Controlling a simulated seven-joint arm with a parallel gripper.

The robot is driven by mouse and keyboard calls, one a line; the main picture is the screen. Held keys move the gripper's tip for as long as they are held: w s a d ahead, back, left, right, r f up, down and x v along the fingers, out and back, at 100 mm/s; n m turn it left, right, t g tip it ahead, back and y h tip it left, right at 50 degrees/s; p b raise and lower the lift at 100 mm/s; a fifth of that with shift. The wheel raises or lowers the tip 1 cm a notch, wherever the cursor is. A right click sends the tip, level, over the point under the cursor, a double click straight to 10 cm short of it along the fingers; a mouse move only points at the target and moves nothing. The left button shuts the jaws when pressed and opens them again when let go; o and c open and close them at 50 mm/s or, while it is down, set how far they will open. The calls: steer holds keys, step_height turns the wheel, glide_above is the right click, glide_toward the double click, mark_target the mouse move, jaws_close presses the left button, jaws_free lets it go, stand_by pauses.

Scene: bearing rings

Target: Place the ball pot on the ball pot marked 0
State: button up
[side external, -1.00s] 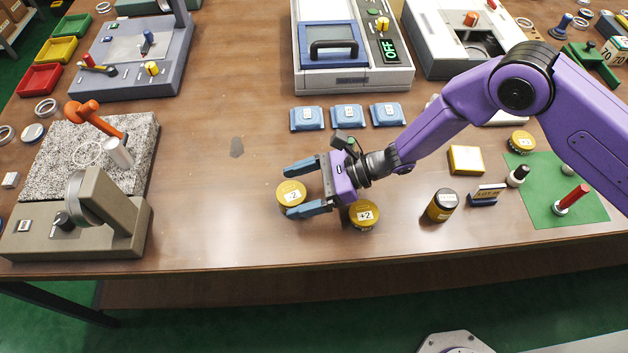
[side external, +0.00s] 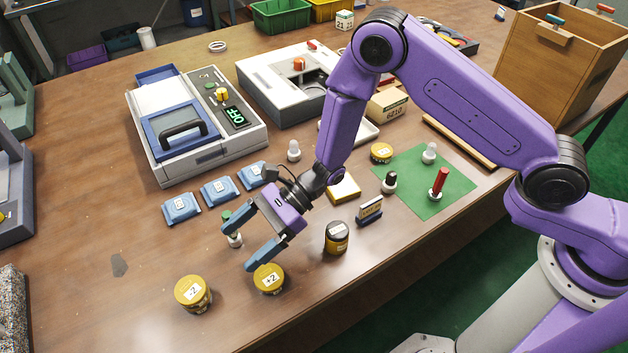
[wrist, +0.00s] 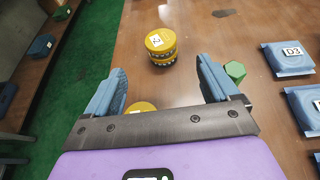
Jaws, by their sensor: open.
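A yellow-lidded ball pot marked -2 (side external: 193,293) stands upright near the table's front edge. Another yellow-lidded pot, marked +2 (side external: 268,279), stands to its right. My gripper (side external: 236,250) is open and empty above the table, one finger near the +2 pot. In the wrist view one yellow pot (wrist: 160,47) stands beyond the open fingers, and a second lid (wrist: 141,107) is partly hidden by my gripper. A dark jar with a yellow band (side external: 336,238) stands further right. A low yellow-topped pot (side external: 381,152) sits by the green mat; its mark is unreadable. I cannot make out a 0.
A green-topped peg (side external: 233,236) stands close by my fingers. Blue packets (side external: 181,207) lie behind. The table at left is largely clear.

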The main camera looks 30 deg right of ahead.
steer(key=shift+r, duration=0.1)
steer(key=s+d+r+n+g+h, duration=0.35)
steer(key=s+d+r+n, duration=0.25)
steer(key=s+n, duration=0.2)
steer(key=s+d+r+n+g+h, duration=0.3)
steer(key=s+d+r+n+g, duration=0.1)
steer(key=s+d+r+n, duration=0.3)
steer(key=s+d+r+n+t+h, duration=0.1)
steer(key=s+d+n+t+h, duration=0.2)
steer(key=d+n, duration=0.4)
steer(key=s+d+r+n+t+h, duration=0.2)
steer(key=d+n, duration=0.6)
steer(key=d, duration=0.9)
steer(key=s+t+h, duration=0.1)
steer(key=s+t, duration=0.1)
steer(key=t, duration=0.1)
steer(key=shift+d+r, duration=0.2)
